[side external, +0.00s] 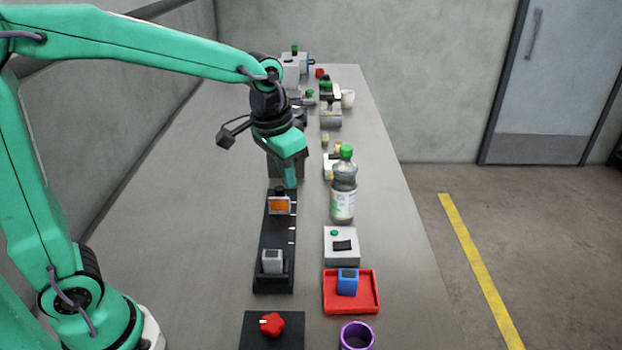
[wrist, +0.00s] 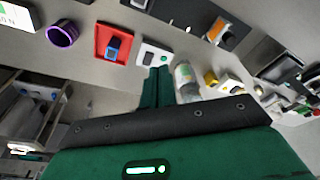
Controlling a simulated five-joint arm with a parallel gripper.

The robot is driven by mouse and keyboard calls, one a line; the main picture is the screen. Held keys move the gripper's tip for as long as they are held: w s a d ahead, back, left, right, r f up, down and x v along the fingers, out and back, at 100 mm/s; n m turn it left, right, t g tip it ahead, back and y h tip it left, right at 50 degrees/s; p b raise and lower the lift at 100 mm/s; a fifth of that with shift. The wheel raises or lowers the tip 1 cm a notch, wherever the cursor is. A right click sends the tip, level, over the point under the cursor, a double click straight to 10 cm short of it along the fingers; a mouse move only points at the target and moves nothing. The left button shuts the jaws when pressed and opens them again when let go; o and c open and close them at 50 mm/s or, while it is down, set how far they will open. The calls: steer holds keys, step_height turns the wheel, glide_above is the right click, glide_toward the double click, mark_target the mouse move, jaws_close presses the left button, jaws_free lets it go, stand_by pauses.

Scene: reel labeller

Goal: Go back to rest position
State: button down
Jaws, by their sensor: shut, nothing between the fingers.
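My gripper (side external: 290,184) is green, points down and is shut with nothing held. In the side view it hangs over the far part of a long black rail fixture (side external: 275,240). Its tip is just above or behind an orange-faced block (side external: 279,206) on that rail; I cannot tell whether they touch. In the wrist view the shut green fingers (wrist: 157,75) reach up from the green gripper body. The orange-faced block also shows in the wrist view (wrist: 217,29), apart from the fingers.
A clear bottle (side external: 343,200) with a green cap stands right of my gripper. Nearby are a grey switch box (side external: 341,257), a red tray (side external: 368,304) with a blue block (side external: 347,284), a purple ring (side external: 357,337) and a red knob (side external: 272,325). The table's left side is clear.

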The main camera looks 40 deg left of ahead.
steer(key=s+a+r+n+t, duration=0.1)
steer(key=s+a, duration=0.1)
steer(key=s, duration=0.6)
steer(key=s+a+r+t, duration=0.1)
steer(key=s+a+t, duration=0.1)
steer(key=s, duration=0.6)
steer(key=shift+a+r+n, duration=0.4)
steer(key=shift+a, duration=0.3)
stand_by(0.5)
